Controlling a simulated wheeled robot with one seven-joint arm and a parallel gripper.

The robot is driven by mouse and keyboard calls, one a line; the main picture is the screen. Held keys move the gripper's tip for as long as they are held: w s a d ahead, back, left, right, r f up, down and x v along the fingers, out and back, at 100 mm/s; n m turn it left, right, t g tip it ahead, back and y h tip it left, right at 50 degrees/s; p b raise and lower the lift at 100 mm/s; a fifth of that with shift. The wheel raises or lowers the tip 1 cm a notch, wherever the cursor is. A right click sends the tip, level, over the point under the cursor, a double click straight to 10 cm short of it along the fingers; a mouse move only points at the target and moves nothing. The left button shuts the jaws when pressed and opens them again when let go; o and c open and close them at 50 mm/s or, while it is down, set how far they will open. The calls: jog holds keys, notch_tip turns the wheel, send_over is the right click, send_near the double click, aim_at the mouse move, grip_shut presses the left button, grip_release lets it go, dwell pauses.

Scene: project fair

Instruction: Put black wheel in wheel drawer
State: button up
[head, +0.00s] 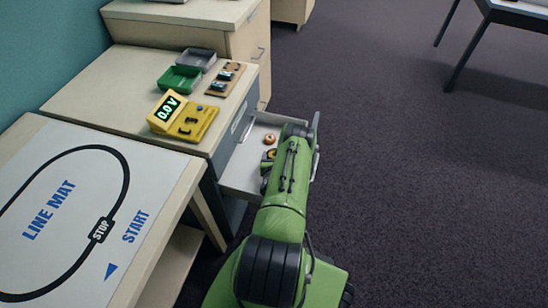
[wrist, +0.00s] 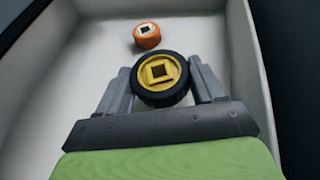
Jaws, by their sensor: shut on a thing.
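The black wheel (wrist: 160,76) has a black tyre and a yellow hub with a square hole. In the wrist view my gripper (wrist: 161,88) is shut on it, one grey finger on each side. The wheel is over or in the open drawer (head: 239,173), whose pale floor and walls surround it in the wrist view (wrist: 250,60). I cannot tell whether the wheel touches the drawer floor. In the head view my green arm reaches over the drawer and hides part of it; a bit of yellow shows beside the arm.
A small orange wheel (wrist: 147,36) lies in the drawer beyond the black wheel; it also shows in the head view (head: 270,139). On the cabinet top are a yellow meter (head: 185,117), a green tray (head: 179,80) and a grey tray (head: 196,60). The line mat (head: 60,210) lies at left.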

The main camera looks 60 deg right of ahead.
jog(key=shift+f, duration=0.5)
jog(key=o, duration=1)
jog(key=p+v, duration=0.4)
jog(key=v, duration=0.2)
jog(key=r+p+v, duration=0.1)
jog(key=p+v, duration=0.2)
jog(key=v, duration=0.3)
jog(key=shift+r+p, duration=0.15)
jog(key=shift+p, duration=0.2)
